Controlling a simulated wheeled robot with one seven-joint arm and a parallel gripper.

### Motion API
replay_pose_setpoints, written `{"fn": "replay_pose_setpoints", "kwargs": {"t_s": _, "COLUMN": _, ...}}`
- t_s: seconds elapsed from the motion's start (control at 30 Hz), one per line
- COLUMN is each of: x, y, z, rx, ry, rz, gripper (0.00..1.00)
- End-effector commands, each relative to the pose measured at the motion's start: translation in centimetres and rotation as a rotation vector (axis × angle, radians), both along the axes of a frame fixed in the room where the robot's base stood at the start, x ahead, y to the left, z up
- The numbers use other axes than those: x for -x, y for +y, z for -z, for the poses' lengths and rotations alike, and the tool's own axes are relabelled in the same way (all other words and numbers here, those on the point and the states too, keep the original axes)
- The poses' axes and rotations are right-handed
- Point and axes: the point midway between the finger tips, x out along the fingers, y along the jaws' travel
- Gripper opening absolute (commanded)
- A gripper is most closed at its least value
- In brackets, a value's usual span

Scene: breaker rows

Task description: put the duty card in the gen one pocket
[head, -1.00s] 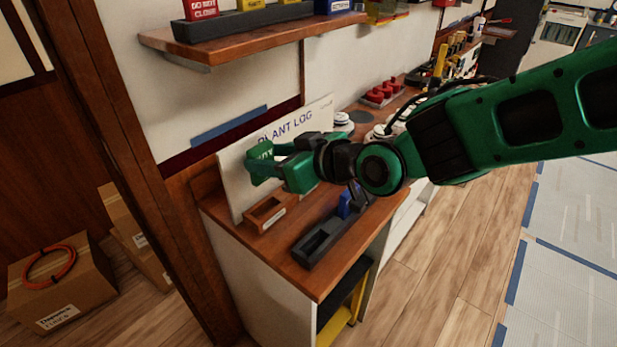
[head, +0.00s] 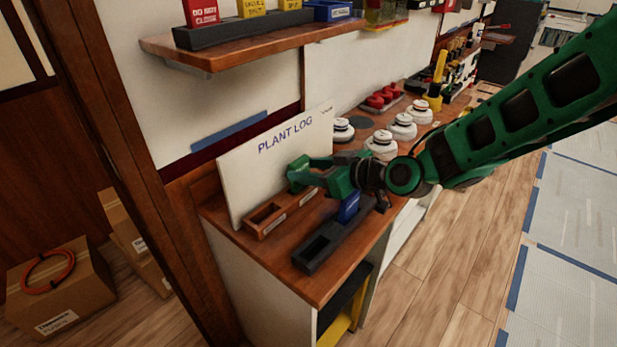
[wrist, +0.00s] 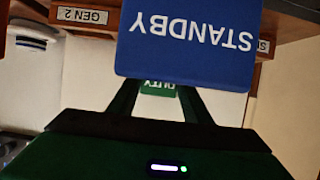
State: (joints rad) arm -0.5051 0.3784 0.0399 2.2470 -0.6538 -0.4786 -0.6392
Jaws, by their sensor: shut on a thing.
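My gripper (head: 303,176) is shut on the green duty card (wrist: 158,89), whose upside-down DUTY lettering shows below the blue card in the wrist view. The gripper is in front of the PLANT LOG board, near the right part of the brown holder (head: 265,217). That holder has a label reading GEN 2 (wrist: 82,15) in the wrist view; another label (wrist: 264,46) there is mostly hidden, and I cannot read GEN 1. The blue STANDBY card (head: 348,207) stands in the right part of the black holder and, in the wrist view, covers my fingertips and much of the duty card.
The black holder (head: 318,248) has an empty pocket at its left, near the counter's front edge. The PLANT LOG board (head: 270,160) leans behind. White round fittings (head: 383,145) stand to the right. A shelf (head: 230,50) with cards hangs above.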

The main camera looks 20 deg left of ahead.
Motion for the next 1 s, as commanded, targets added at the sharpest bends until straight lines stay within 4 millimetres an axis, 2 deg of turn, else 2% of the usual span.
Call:
{"fn": "replay_pose_setpoints", "kwargs": {"t_s": 0.1, "x": 0.1, "y": 0.0, "z": 1.9, "rx": 0.001, "ry": 0.004, "rz": -0.001, "gripper": 0.22}}
{"fn": "replay_pose_setpoints", "kwargs": {"t_s": 0.17, "x": 0.1, "y": 0.0, "z": 2.3, "rx": 0.001, "ry": 0.003, "rz": -0.001, "gripper": 0.22}}
{"fn": "replay_pose_setpoints", "kwargs": {"t_s": 0.5, "x": 0.0, "y": 0.0, "z": 2.5, "rx": 0.001, "ry": 0.001, "rz": 0.0, "gripper": 0.22}}
{"fn": "replay_pose_setpoints", "kwargs": {"t_s": 0.53, "x": 0.0, "y": 0.0, "z": 2.5, "rx": 0.001, "ry": 0.001, "rz": 0.0, "gripper": 0.49}}
{"fn": "replay_pose_setpoints", "kwargs": {"t_s": 0.6, "x": 0.0, "y": 0.0, "z": 2.5, "rx": 0.001, "ry": 0.001, "rz": 0.0, "gripper": 0.63}}
{"fn": "replay_pose_setpoints", "kwargs": {"t_s": 1.0, "x": 0.1, "y": -0.4, "z": 2.1, "rx": 0.0, "ry": 0.0, "rz": 0.001, "gripper": 0.63}}
